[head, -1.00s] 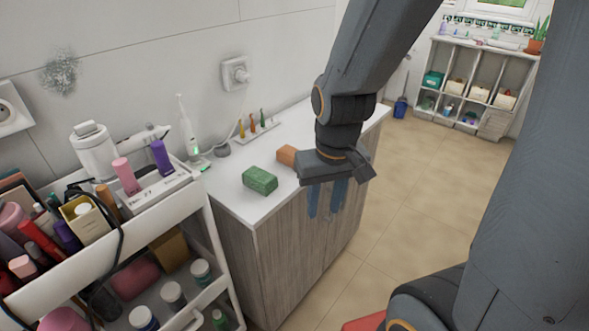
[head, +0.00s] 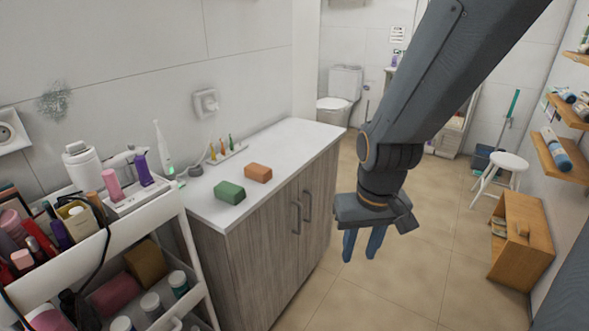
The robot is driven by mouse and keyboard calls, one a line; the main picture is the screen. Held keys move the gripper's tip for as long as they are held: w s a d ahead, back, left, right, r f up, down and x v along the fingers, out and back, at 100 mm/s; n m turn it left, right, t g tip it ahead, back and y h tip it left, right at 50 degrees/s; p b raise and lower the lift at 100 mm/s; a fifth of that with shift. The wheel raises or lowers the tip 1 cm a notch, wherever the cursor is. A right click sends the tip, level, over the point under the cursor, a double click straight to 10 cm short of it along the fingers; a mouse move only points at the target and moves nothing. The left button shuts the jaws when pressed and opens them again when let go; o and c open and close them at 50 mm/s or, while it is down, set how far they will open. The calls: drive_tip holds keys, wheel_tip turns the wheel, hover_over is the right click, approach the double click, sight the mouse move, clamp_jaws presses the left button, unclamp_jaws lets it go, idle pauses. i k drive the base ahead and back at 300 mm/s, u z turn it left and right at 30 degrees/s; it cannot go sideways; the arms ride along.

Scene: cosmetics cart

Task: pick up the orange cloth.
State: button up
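The orange cloth (head: 258,172) is a small block-like folded piece lying on the white countertop of the wooden cabinet, fully in view. A similar green block-like piece (head: 229,192) lies just to its left and nearer the front edge. My gripper (head: 362,243) hangs with its blue fingers pointing down, right of the cabinet in the picture and apart from the cloth. The fingers stand apart with nothing visible between them.
The countertop (head: 300,137) has free room behind the cloth. A small rack with brushes (head: 226,152) and an electric toothbrush (head: 164,148) stand near the wall. A crowded cosmetics cart (head: 150,213) is at left. A wooden box (head: 522,240) and white stool (head: 508,162) stand at right.

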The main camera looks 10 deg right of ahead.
sight(254, 171)
drive_tip(key=z, duration=0.2)
drive_tip(key=i, duration=0.65)
drive_tip(key=u, duration=0.85)
drive_tip(key=i, duration=0.5)
drive_tip(key=z, duration=0.45)
drive_tip(key=k, duration=1.05)
drive_tip(key=u, duration=0.35)
drive_tip(key=i, duration=0.65)
drive_tip(key=z, duration=0.1)
